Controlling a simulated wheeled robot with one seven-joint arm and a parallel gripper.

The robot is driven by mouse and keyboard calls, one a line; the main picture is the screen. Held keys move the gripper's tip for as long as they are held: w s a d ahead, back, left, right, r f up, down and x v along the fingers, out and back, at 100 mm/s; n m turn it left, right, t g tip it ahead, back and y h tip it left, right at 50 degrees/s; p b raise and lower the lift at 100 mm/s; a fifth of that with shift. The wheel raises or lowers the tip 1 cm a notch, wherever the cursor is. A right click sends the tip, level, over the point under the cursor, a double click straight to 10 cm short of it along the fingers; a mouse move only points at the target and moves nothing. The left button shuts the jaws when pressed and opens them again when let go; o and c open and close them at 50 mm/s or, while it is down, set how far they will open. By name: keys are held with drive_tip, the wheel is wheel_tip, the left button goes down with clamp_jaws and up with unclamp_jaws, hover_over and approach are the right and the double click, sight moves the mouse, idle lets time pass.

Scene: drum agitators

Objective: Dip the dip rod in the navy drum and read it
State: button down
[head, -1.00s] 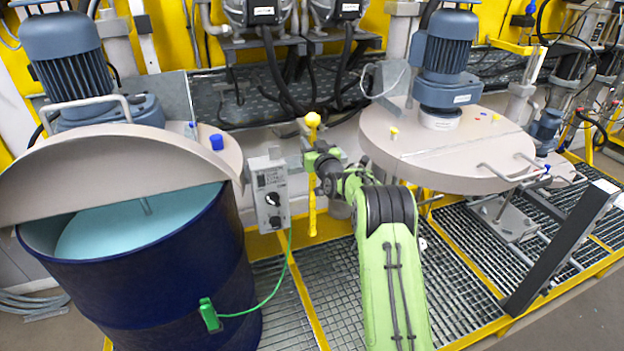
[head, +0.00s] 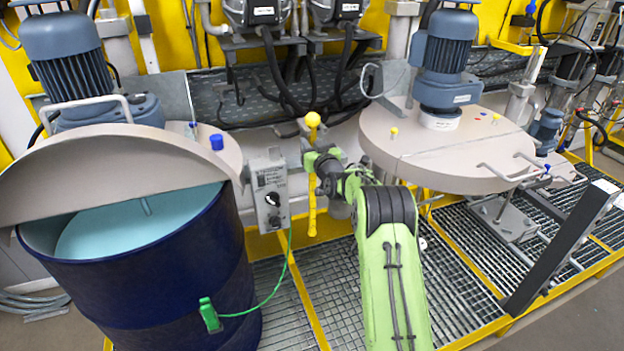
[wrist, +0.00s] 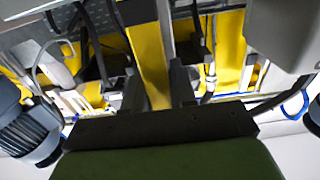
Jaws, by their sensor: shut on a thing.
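The yellow dip rod (head: 312,208) stands upright with a round yellow knob on top. My gripper (head: 314,162) is shut on the rod a little below the knob. In the wrist view, the yellow rod (wrist: 148,50) runs between the dark fingers of my gripper (wrist: 157,88). The navy drum (head: 150,285) stands at the left in the head view. Its tilted beige lid leaves the front open, and pale turquoise liquid shows inside. The rod is to the right of the drum, apart from it. I cannot tell whether the rod's lower end touches anything.
A grey control box (head: 268,190) stands between drum and rod. A green clamp (head: 210,315) with a green cable sits on the drum's front. A blue motor (head: 75,65) rises behind the lid. Another beige lid (head: 440,150) with a motor is at the right. Grating covers the floor.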

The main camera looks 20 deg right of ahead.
drive_tip(key=shift+r+b, duration=0.3)
drive_tip(key=shift+r, duration=0.1)
